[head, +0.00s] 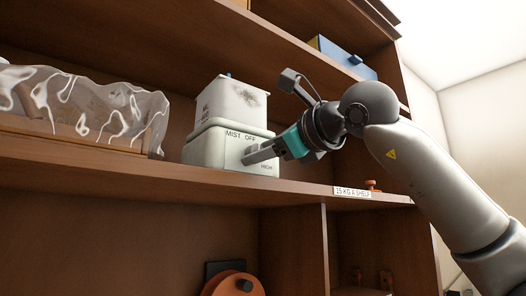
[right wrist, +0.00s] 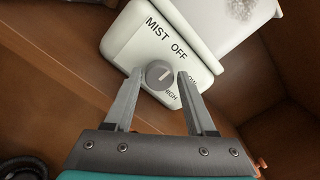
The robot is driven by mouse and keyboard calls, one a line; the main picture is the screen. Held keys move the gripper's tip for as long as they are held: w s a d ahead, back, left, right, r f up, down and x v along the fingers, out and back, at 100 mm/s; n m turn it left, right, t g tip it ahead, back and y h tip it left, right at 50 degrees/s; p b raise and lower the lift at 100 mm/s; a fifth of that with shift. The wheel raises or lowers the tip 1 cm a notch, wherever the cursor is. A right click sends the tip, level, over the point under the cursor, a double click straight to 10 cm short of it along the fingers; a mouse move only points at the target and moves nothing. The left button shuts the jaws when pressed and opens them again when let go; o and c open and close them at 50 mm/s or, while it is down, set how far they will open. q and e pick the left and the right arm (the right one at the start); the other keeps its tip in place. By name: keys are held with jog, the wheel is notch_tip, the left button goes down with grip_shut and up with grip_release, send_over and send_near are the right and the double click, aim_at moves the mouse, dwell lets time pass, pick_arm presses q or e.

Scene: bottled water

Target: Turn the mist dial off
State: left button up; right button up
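The mist humidifier (head: 233,129) is a pale box with a white, dark-smudged tank on top, standing on the wooden shelf. Its front panel (right wrist: 137,45) reads MIST, OFF and HIGH; another label is partly hidden by a finger. The round grey dial (right wrist: 159,73) carries a light pointer line; where it points is hard to tell. My right gripper (right wrist: 161,76) is open, with one finger on each side of the dial and small gaps visible. In the head view my right gripper (head: 247,159) reaches the panel from the right and hides the dial. My left gripper is not in view.
A clear, wavy wrapped pack (head: 95,108) stands left of the humidifier. The shelf edge carries a 15 KG label (head: 352,191), with a small orange-red object (head: 373,185) beside it. A blue box (head: 345,60) sits on the shelf above. An orange round object (head: 233,284) is below.

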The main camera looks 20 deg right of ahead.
jog(key=shift+o, duration=1.2)
jog(key=shift+s+d, duration=0.15)
jog(key=shift+s, duration=0.15)
jog(key=b+v, duration=0.3)
jog(key=v, duration=1.1)
jog(key=shift+s+b, duration=0.25)
jog(key=shift+b, duration=0.15)
jog(key=shift+d, duration=0.1)
